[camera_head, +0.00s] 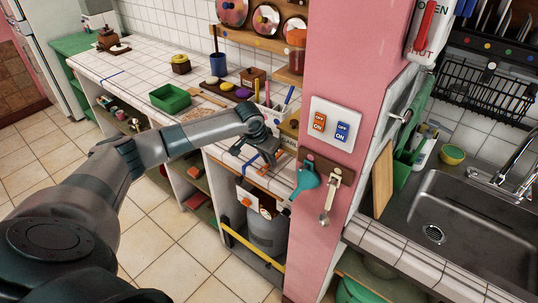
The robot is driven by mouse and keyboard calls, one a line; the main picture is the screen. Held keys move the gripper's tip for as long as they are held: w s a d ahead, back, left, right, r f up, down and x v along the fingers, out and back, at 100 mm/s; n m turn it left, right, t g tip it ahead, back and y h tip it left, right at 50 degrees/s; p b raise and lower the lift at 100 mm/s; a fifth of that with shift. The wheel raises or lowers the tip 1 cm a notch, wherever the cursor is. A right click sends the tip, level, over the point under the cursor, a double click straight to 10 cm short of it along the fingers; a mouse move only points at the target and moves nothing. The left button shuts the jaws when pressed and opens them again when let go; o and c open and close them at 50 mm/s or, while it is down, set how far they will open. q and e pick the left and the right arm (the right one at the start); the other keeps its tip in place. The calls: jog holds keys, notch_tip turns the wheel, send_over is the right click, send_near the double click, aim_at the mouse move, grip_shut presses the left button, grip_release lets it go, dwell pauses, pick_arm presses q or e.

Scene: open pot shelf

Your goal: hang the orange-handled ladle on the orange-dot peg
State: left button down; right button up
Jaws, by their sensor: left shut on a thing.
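My left arm reaches in from the left, and my left gripper (263,156) is over the front edge of the tiled counter by the pink pillar. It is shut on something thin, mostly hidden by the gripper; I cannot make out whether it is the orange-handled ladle. Another rail with coloured dots (497,51) is at the upper right; I cannot tell which peg has the orange dot. My right gripper is not in view.
The pink pillar (345,60) stands just right of my left gripper, with a switch plate (337,124) on it. A green tray (170,98) and small jars stand on the counter. A sink (455,220) is at the right.

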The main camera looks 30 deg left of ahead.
pick_arm(q)
jog(key=shift+f, duration=0.15)
jog(key=c, duration=1.8)
grip_release()
jog(key=shift+f, duration=0.1)
jog(key=shift+f+b, duration=0.25)
jog(key=shift+b, duration=0.5)
jog(key=b+v, duration=0.3)
jog(key=v, duration=0.2)
jog(key=shift+w+a+r, duration=0.1)
jog(key=shift+r, duration=0.2)
jog(key=b+v, duration=0.2)
jog(key=v, duration=1)
jog(key=shift+r, duration=0.1)
